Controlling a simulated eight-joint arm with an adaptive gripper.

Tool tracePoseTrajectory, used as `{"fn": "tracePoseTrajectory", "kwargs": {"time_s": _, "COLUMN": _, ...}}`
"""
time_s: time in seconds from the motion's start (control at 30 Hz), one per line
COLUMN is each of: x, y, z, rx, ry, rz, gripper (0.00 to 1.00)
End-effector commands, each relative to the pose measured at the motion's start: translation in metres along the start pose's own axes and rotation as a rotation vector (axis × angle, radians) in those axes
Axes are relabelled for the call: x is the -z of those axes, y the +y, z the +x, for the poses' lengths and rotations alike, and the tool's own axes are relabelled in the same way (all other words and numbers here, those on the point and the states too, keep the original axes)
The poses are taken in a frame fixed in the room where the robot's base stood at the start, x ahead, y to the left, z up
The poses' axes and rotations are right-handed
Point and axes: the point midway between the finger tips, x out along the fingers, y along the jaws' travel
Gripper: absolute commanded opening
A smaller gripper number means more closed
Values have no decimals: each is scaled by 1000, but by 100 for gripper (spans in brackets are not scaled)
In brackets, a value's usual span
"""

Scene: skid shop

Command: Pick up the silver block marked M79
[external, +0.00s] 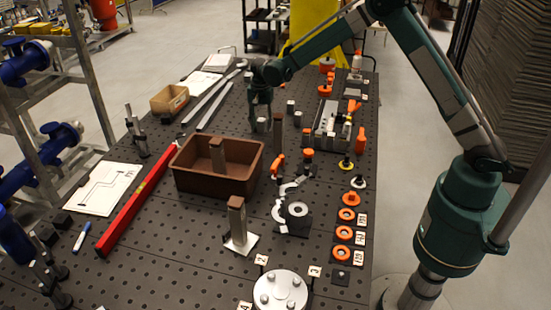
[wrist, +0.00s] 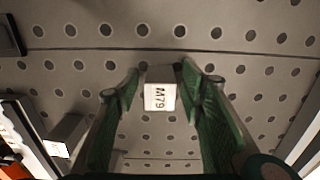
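The silver block marked M79 (wrist: 160,96) stands on the perforated table, its label facing the wrist camera. My gripper (wrist: 158,78) has its two green fingers on either side of the block, open, with narrow gaps visible beside it. In the external view my gripper (external: 260,108) points down at the far middle of the table, with a small silver block (external: 261,125) low between its fingers. The label cannot be read there.
Another silver block (wrist: 66,132) stands left in the wrist view. In the external view, small blocks (external: 297,118) stand right of my gripper, a brown bin (external: 192,187) nearer, a grey tray (external: 320,142) to the right, and long metal bars (external: 208,103) to the left.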

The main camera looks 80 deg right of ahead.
Motion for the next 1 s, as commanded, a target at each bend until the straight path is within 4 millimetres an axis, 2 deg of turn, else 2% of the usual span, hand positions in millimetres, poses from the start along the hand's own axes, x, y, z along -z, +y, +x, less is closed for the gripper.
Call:
{"fn": "tracePoseTrajectory", "kwargs": {"time_s": 0.37, "x": 0, "y": 0, "z": 0, "rx": 0, "ry": 0, "rz": 0, "gripper": 39}}
{"fn": "tracePoseTrajectory", "kwargs": {"time_s": 0.6, "x": 0, "y": 0, "z": 0, "rx": 0, "ry": 0, "rz": 0, "gripper": 7}}
{"fn": "tracePoseTrajectory", "kwargs": {"time_s": 1.0, "x": 0, "y": 0, "z": -4, "rx": 0, "ry": 0, "rz": 0, "gripper": 6}}
